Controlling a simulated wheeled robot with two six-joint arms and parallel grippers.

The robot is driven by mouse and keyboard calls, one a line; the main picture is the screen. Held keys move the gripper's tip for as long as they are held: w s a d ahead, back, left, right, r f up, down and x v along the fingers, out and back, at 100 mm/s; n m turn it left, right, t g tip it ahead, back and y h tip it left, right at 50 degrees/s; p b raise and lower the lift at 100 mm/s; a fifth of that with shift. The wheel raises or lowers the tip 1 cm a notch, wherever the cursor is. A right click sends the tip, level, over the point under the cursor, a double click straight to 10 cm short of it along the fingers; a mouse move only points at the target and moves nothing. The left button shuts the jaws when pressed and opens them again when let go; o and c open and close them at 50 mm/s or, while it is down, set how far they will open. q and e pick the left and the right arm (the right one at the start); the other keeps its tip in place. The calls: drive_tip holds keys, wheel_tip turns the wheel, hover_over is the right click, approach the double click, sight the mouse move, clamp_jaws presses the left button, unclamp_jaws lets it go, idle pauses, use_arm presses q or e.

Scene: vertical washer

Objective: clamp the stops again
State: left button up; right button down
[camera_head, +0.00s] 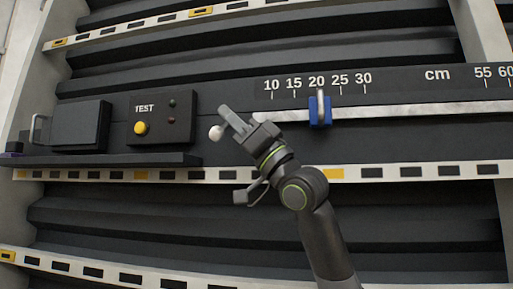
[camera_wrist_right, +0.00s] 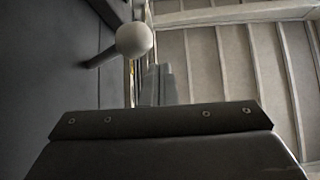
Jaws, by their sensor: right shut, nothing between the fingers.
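A blue stop (camera_head: 320,112) sits on the pale rail (camera_head: 400,111) just below the 20 mark, with a light grey lever standing up on it. A white ball knob (camera_head: 216,132) shows beside my right gripper (camera_head: 227,114), at its left. In the right wrist view the knob (camera_wrist_right: 134,40) sits on a dark stem, just left of and above the shut, empty fingers (camera_wrist_right: 159,84). It appears apart from them. My right gripper hides the left end of the rail, so I cannot tell what the knob's stem joins. My left gripper is out of view.
The cm scale (camera_head: 437,75) runs above the rail.

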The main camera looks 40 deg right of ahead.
drive_tip(key=b+v, duration=1.2)
drive_tip(key=v, duration=0.4)
drive_tip(key=shift+d+f, duration=0.2)
drive_tip(key=shift+f, duration=0.2)
